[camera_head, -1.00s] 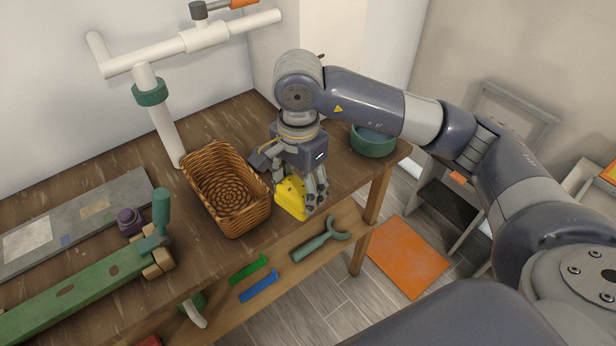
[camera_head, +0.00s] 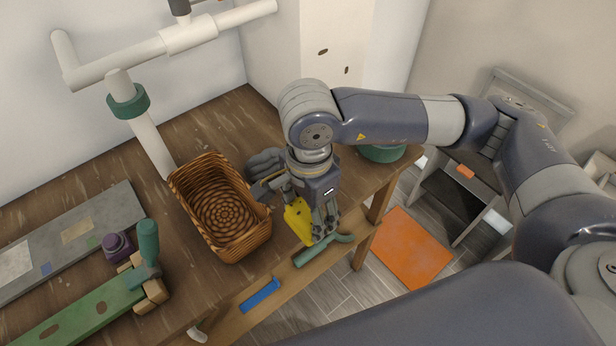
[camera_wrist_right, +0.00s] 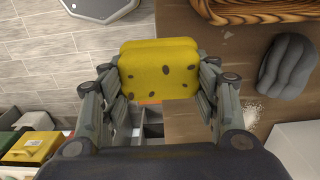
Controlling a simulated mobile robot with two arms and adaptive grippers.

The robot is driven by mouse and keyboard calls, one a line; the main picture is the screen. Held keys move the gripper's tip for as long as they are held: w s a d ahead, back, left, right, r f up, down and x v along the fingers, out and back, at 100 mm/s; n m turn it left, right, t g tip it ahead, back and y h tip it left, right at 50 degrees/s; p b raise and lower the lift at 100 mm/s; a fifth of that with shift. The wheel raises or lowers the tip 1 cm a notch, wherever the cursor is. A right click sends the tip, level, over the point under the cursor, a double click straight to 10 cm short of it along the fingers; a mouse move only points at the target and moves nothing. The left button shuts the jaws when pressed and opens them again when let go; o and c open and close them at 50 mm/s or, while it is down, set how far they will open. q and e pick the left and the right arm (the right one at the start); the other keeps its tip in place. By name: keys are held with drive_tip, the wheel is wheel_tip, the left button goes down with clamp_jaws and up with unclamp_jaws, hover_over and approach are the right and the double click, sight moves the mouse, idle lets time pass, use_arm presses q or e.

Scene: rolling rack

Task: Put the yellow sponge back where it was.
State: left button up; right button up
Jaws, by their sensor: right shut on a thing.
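The yellow sponge (camera_head: 298,221), with dark holes, is between the fingers of my right gripper (camera_head: 307,222) in the head view. The right wrist view shows the sponge (camera_wrist_right: 158,72) pinched from both sides by the fingers of the right gripper (camera_wrist_right: 160,85). In the head view the sponge appears at the front edge of the wooden table (camera_head: 150,195), right of the wicker basket (camera_head: 262,238). Its height over the table is hard to tell. The gripper hides part of it. My left gripper is not in view.
A grey lobed object (camera_head: 264,164) lies on the table behind the gripper; it also shows in the right wrist view (camera_wrist_right: 287,72). A green bowl (camera_head: 382,153) stands at the right. A lower shelf holds a blue tool (camera_head: 260,295) and a green forked tool (camera_head: 322,250).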

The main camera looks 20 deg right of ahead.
drive_tip(key=w, duration=0.2)
drive_tip(key=w+d+p, duration=0.1)
drive_tip(key=w, duration=0.1)
drive_tip(key=w+d+p, duration=0.1)
drive_tip(key=w, duration=0.1)
drive_tip(key=shift+w+f, duration=0.2)
drive_tip(key=w, duration=0.3)
drive_tip(key=shift+d+f+p, duration=0.2)
drive_tip(key=shift+d+p, duration=0.2)
wheel_tip(320, 180, down, 3)
drive_tip(key=shift+s+r+p, duration=0.1)
drive_tip(key=shift+r+p, duration=0.05)
drive_tip(key=shift+p, duration=0.65)
drive_tip(key=shift+f, duration=0.5)
drive_tip(key=shift+f+b, duration=0.2)
drive_tip(key=shift+b, duration=0.1)
drive_tip(key=o, duration=1.3)
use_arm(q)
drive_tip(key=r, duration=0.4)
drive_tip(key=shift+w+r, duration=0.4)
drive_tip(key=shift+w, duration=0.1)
use_arm(e)
drive_tip(key=shift+r, duration=0.1)
